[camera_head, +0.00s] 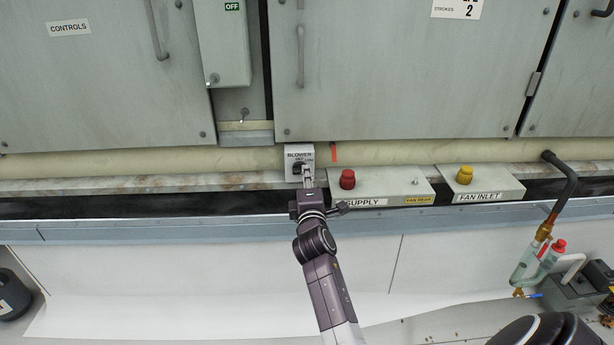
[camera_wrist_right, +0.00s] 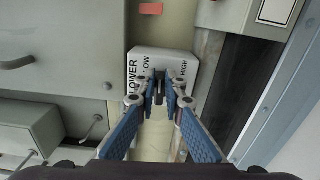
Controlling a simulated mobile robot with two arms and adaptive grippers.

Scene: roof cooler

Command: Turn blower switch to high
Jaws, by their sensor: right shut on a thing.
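The blower switch is a small pale box (camera_head: 298,152) marked BLOWER, at the middle of the cabinet's lower edge in the head view. It also shows in the right wrist view (camera_wrist_right: 165,57), turned sideways, with LOW and HIGH printed on its face. My right gripper (camera_head: 308,178) reaches up to it from below. In the right wrist view my right gripper (camera_wrist_right: 160,92) has its fingertips closed on the dark switch knob (camera_wrist_right: 159,81). The fingertips hide much of the knob, so its exact setting is unclear. My left gripper is not in view.
Right of the switch stand a SUPPLY box with a red knob (camera_head: 347,179) and a FAN INLET box with a yellow knob (camera_head: 464,175). Cabinet doors (camera_head: 400,70) with handles rise behind. A black pipe (camera_head: 567,180) bends down at the right. A metal ledge (camera_head: 130,228) runs in front.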

